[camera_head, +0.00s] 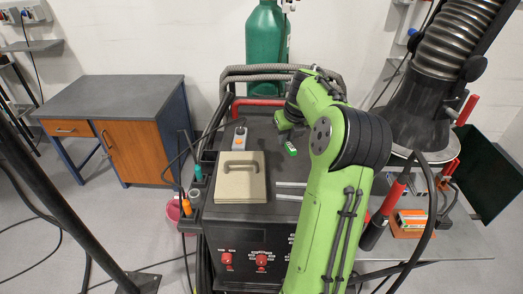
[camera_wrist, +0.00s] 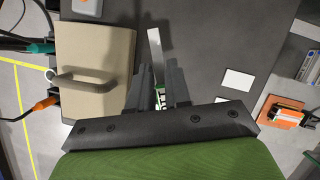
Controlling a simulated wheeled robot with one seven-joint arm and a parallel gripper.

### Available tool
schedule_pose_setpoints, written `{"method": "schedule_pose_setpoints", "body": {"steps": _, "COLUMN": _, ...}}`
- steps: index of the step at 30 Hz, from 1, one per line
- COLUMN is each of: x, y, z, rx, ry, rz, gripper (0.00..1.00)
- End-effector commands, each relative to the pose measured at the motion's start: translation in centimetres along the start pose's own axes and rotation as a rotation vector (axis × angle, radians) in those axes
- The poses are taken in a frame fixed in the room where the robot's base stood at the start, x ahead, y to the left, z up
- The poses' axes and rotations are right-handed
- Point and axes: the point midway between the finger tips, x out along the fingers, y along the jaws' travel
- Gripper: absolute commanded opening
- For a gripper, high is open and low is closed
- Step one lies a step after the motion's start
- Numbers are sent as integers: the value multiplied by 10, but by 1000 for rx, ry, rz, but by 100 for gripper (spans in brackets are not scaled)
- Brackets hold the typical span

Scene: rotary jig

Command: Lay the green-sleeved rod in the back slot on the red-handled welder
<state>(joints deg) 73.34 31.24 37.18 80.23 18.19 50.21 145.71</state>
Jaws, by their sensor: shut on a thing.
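In the wrist view my gripper (camera_wrist: 158,88) is shut on the green-sleeved rod (camera_wrist: 162,101). Its green sleeve with a white lettered label sits between the dark fingers, and a grey shaft points up and away in the picture. The head view shows a green piece with a white mark (camera_head: 290,149), likely the sleeve, over the red-handled welder (camera_head: 228,213). The welder's red handle (camera_head: 260,102) is at the back. Two pale parallel strips (camera_head: 291,184) show on its top, partly behind my arm; I cannot tell whether they mark the slots.
A beige box with a handle (camera_head: 226,195) stands on the welder, close left of the rod. A grey device with an orange button (camera_head: 240,139) lies behind it. Two white rectangles (camera_wrist: 238,79) lie on the dark surface to the right. An orange block (camera_wrist: 285,112) is farther right.

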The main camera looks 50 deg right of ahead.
Motion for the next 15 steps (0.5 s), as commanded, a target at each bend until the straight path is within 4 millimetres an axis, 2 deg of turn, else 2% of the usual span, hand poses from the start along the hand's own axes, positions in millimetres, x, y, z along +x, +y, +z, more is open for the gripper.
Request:
{"method": "schedule_pose_setpoints", "body": {"steps": 6, "x": 42, "y": -2, "z": -20, "rx": 6, "ry": 6, "rz": 0, "gripper": 0}}
{"method": "schedule_pose_setpoints", "body": {"steps": 15, "x": 89, "y": -1, "z": -38, "rx": 3, "ry": 4, "rz": 0, "gripper": 0}}
